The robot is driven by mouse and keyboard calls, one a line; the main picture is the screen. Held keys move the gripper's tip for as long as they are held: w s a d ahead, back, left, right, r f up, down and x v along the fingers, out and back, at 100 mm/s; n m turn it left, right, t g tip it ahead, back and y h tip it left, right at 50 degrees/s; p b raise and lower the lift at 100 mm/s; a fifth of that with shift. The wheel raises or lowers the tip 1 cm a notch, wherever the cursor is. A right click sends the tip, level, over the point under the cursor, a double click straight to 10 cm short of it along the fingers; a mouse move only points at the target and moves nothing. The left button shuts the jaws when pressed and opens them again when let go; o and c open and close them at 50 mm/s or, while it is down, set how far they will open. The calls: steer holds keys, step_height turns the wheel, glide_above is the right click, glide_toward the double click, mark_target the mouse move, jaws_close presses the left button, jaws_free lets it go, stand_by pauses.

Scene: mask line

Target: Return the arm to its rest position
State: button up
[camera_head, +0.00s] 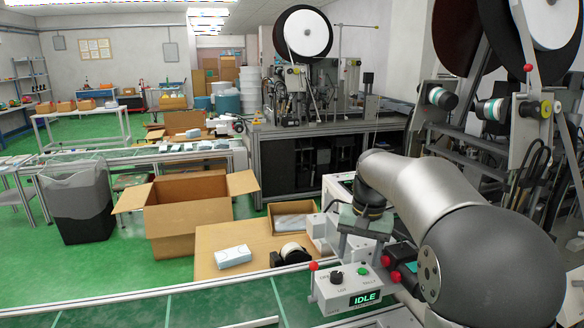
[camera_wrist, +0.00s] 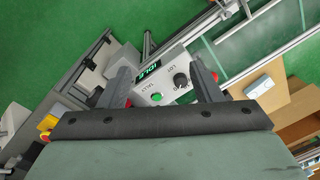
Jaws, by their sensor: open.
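My arm reaches in from the right in the head view and bends down at the wrist. My gripper (camera_head: 358,245) hangs above and just behind a light control box (camera_head: 328,290) with an IDLE display, a dark knob and a green button. In the wrist view my gripper (camera_wrist: 166,80) is open, with its two dark fingers apart and nothing held between them. The control box (camera_wrist: 172,68) shows between and beyond the fingers. Whether the fingertips touch anything is unclear.
A white pack (camera_head: 233,257) and a dark-and-white roll (camera_head: 291,253) lie on a wooden-coloured table (camera_head: 215,238). A red knob (camera_head: 313,266) stands at the control box. An open cardboard box (camera_head: 188,222) and grey bin (camera_head: 78,212) are left. Reel machinery (camera_head: 480,120) stands right.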

steer(key=s+f+n, duration=0.2)
steer(key=s+f, duration=0.3)
steer(key=s, duration=0.9)
steer(key=s+a+f+n, duration=0.1)
steer(key=s+f, duration=0.4)
steer(key=s, duration=1)
steer(key=shift+a+f+n+h, duration=0.15)
steer(key=shift+n+h, duration=0.15)
steer(key=shift+n, duration=0.1)
